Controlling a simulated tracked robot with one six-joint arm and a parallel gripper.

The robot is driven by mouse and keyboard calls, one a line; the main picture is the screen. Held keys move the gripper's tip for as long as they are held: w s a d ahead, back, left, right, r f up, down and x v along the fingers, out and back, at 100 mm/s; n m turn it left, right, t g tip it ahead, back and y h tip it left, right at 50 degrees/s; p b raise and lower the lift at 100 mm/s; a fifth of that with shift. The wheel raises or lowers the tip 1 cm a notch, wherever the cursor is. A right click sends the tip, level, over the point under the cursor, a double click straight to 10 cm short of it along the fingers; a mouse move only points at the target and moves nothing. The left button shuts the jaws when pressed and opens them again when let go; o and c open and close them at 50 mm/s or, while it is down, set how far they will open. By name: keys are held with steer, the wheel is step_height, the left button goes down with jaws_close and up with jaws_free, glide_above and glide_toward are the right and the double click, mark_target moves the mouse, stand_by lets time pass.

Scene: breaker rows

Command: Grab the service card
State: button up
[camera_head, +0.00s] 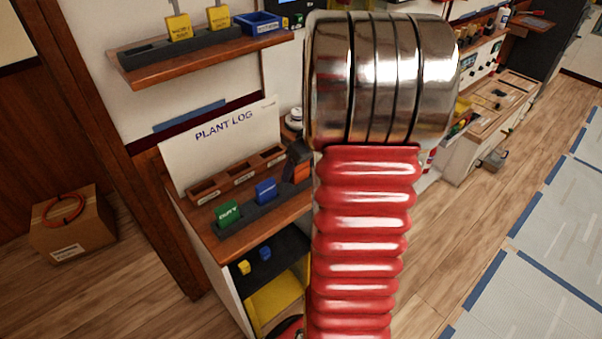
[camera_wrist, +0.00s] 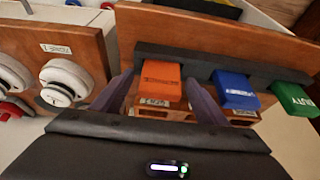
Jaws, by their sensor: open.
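Three cards stand in a dark slotted rack (camera_head: 262,209) on the wooden shelf: a green one marked DUTY (camera_head: 229,212), a blue one (camera_head: 266,189) and an orange one (camera_head: 302,173). The lettering on the orange card (camera_wrist: 160,76) and the blue card (camera_wrist: 236,90) is too small to read surely, so I cannot confirm which is the service card. My gripper (camera_wrist: 160,88) is open, with a finger on each side of the orange card. Whether they touch it I cannot tell. In the head view my gripper (camera_head: 297,153) is partly hidden by my arm.
A wooden tray with compartments (camera_head: 236,175) lies behind the rack, before a PLANT LOG board (camera_head: 220,138). White round knobs (camera_wrist: 66,80) on a wooden panel are left of my gripper in the wrist view. A higher shelf (camera_head: 200,58) holds yellow cards and a blue bin (camera_head: 259,23).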

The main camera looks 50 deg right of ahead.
steer(key=shift+c, duration=0.3)
steer(key=c, duration=1.1)
